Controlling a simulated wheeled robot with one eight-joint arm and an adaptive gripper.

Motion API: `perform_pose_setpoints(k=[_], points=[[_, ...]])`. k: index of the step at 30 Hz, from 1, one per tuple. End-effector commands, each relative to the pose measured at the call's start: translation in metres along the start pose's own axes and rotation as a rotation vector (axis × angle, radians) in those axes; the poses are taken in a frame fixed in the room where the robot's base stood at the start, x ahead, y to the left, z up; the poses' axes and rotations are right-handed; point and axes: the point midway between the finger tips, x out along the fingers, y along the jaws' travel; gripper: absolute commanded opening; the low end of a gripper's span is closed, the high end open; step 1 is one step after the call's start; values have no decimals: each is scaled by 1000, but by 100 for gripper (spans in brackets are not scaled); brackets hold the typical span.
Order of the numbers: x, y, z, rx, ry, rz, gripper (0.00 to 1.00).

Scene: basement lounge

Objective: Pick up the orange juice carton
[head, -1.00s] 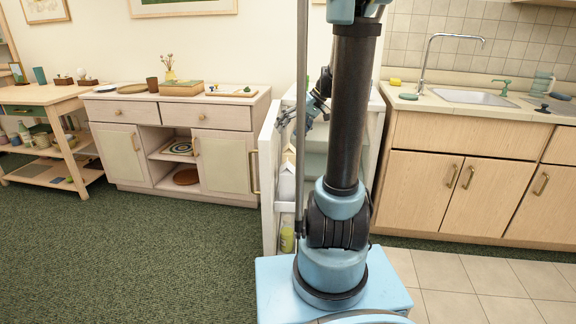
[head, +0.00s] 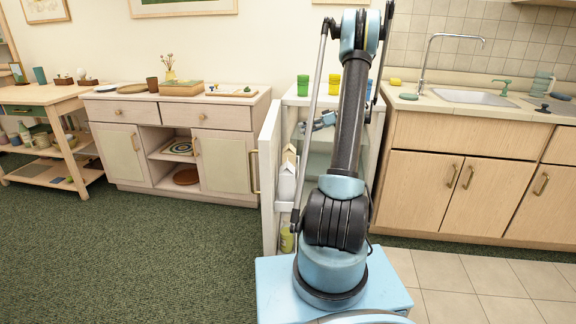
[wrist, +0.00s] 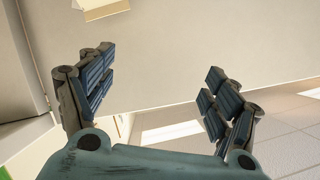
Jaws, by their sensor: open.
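In the head view, gable-topped cartons (head: 288,172) stand in the door shelf of an open small white fridge. They are small there, and I cannot tell which is the orange juice. My gripper (head: 320,122) is at the fridge opening, above and to the right of the cartons, partly hidden by my arm. In the wrist view my gripper (wrist: 157,88) is open, with nothing between the fingers and a broad pale surface beyond. A cream boxy shape (wrist: 22,60) is cut off at the upper left; I cannot tell what it is.
The fridge door (head: 269,175) stands open towards me, left of my arm. A yellow-green bottle (head: 287,240) is low in the door. Coloured canisters (head: 303,85) stand on top of the fridge. A sideboard (head: 180,140) is at left, a sink counter (head: 480,110) at right.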

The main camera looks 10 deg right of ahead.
Motion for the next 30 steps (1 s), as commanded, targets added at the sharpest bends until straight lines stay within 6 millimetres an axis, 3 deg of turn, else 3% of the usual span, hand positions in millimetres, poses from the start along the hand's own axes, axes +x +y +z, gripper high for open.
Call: perform_pose_setpoints(k=[6, 15, 24, 30], points=[[-13, 51, 31, -129, 111, -37, 82], [-31, 104, 88, -319, 264, -66, 82], [-40, 125, 127, -437, 354, -71, 82], [-27, 125, 126, -452, 365, -73, 82]])
